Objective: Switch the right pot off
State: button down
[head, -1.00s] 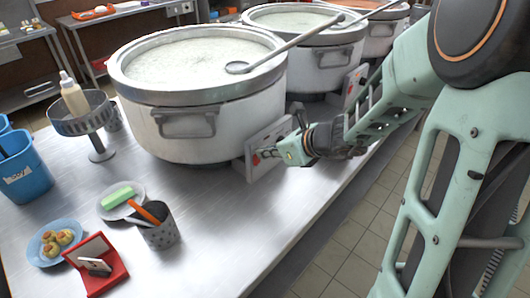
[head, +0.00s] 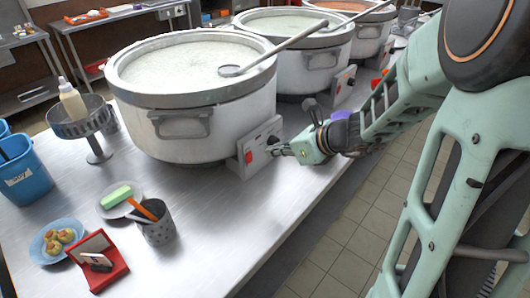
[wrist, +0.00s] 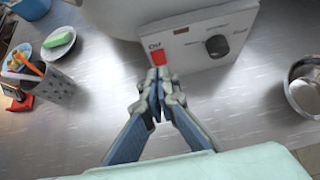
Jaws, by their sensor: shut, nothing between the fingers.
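Three large white stockpots stand in a row. The nearest pot (head: 190,95) is full of pale congee, with a ladle across its rim; a middle pot (head: 300,50) and a far pot (head: 368,28) stand behind it to the right. The nearest pot's white control panel (head: 262,142) has a red switch (head: 249,157). In the wrist view the red switch (wrist: 159,57) is at the panel's left end and a black knob (wrist: 217,46) to its right. My gripper (wrist: 158,72) is shut and empty, its tips just below the red switch; I cannot tell if they touch it. It also shows at the panel in the head view (head: 276,150).
On the steel table, left of the panel, stand a grey cup with utensils (head: 157,222), a plate with a green block (head: 120,200), a red holder (head: 98,262) and a blue bucket (head: 24,170). A metal bowl (wrist: 304,85) lies right in the wrist view. Tiled floor is clear at right.

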notch_tip(320, 180, up, 5)
jog(key=s+d+p, duration=0.1)
jog(key=s+d, duration=0.1)
jog(key=shift+s+d, duration=0.3)
jog(key=shift+d, duration=0.05)
jog(key=shift+w, duration=0.1)
